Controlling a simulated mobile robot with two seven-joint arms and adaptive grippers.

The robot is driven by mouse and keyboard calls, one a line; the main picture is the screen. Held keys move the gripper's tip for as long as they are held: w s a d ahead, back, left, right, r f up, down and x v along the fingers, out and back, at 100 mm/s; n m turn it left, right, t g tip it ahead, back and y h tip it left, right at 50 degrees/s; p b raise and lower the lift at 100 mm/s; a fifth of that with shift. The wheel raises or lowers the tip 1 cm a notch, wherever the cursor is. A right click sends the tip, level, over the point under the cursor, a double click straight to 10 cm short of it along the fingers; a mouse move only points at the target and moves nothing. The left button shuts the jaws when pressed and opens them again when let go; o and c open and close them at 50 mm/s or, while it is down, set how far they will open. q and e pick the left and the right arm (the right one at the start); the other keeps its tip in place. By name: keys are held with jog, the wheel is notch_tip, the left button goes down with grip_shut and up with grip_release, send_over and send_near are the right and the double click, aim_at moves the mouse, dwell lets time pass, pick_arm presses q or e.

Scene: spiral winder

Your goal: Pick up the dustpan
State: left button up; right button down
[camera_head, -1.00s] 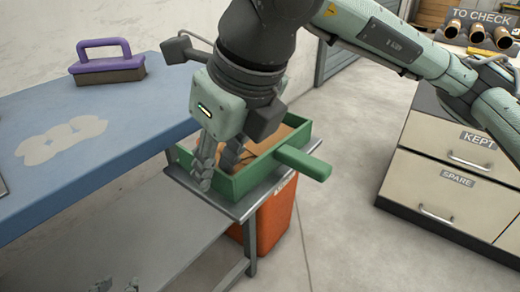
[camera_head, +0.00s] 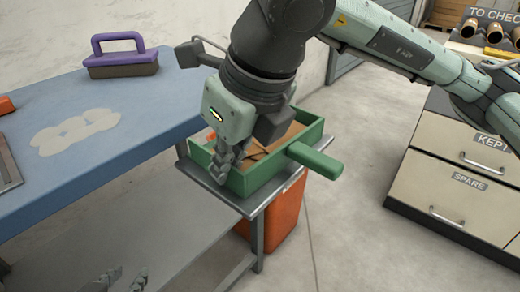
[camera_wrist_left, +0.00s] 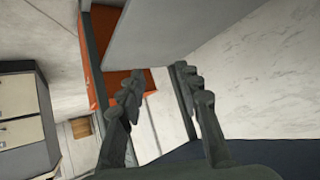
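The dustpan (camera_head: 262,178) is a green open pan with a stubby green handle (camera_head: 315,160) pointing right. It rests on a small grey shelf at the end of the blue bench, with brown material inside. My right gripper (camera_head: 227,165) comes down over its left side. Its fingers are close together at the pan's near-left wall and appear to pinch it; the contact is partly hidden. My left gripper (camera_head: 118,282) is low at the bottom edge, its fingers apart and empty, below the bench. Those open fingers also show in the left wrist view (camera_wrist_left: 165,95).
The blue bench (camera_head: 120,135) carries a purple-handled brush (camera_head: 122,66) and a pale patch (camera_head: 75,132). An orange bin (camera_head: 285,215) stands under the shelf. A drawer cabinet (camera_head: 440,185) stands at right; the floor between is clear.

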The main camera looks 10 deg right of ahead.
jog(key=shift+r, duration=0.15)
